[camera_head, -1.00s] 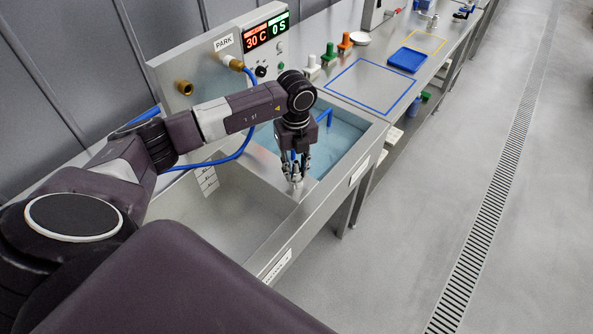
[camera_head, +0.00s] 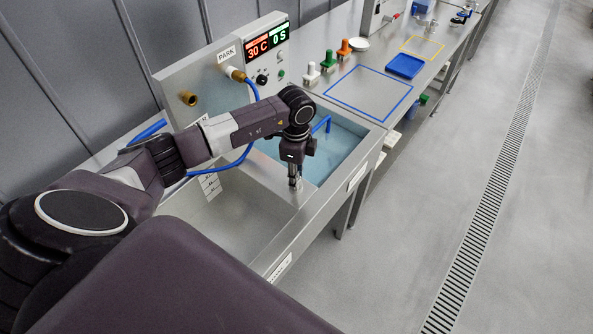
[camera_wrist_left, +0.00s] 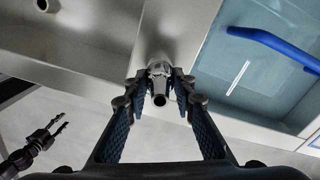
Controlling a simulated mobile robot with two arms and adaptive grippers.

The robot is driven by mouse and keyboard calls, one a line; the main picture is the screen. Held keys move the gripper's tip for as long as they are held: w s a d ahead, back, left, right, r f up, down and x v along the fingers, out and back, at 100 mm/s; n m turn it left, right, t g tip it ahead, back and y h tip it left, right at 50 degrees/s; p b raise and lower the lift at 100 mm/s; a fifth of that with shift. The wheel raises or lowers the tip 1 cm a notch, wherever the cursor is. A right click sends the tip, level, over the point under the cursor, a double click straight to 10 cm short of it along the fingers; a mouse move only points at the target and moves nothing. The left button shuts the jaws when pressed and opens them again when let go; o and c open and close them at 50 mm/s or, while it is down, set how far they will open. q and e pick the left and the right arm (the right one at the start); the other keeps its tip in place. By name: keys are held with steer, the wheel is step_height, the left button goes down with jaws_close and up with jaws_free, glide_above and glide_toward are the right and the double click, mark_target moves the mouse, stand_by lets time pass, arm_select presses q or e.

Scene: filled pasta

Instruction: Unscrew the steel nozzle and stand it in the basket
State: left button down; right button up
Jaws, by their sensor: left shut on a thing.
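The steel nozzle (camera_wrist_left: 160,86) stands on the metal ledge between the two basins and shows between the fingertips in the left wrist view. My left gripper (camera_head: 295,182) points down over that ledge in the head view. Its fingers (camera_wrist_left: 160,92) are shut on the nozzle from both sides. The nozzle's lower end is hidden, so I cannot tell how it is seated. A blue handle (camera_head: 328,123) rises from the water basin and also shows in the left wrist view (camera_wrist_left: 275,45). I cannot make out a basket under it. A dark gripper, likely my right (camera_wrist_left: 42,138), hangs at lower left there.
The panel (camera_head: 268,38) reads 30 C and 0 S. A blue hose (camera_head: 252,90) hangs from its brass fitting. An empty basin (camera_head: 235,215) is at left. A blue-outlined area (camera_head: 370,92) is clear, with a blue tray (camera_head: 405,66) beyond. White, green and orange items stand behind.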

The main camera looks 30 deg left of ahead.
arm_select(q)
steer(key=n+p, duration=0.2)
steer(key=shift+r+n, duration=0.3)
steer(key=shift+n+p, duration=0.65)
steer(key=shift+n, duration=0.55)
steer(key=shift+f+n, duration=0.25)
steer(key=shift+n, duration=0.05)
steer(key=shift+r+n+p, duration=0.2)
steer(key=shift+n+p, duration=0.4)
steer(key=shift+f+n+p, duration=0.1)
steer(key=shift+n+p, duration=0.35)
steer(key=shift+n, duration=0.35)
steer(key=shift+f, duration=0.1)
steer(key=c, duration=1.5)
jaws_free()
steer(key=shift+c, duration=0.2)
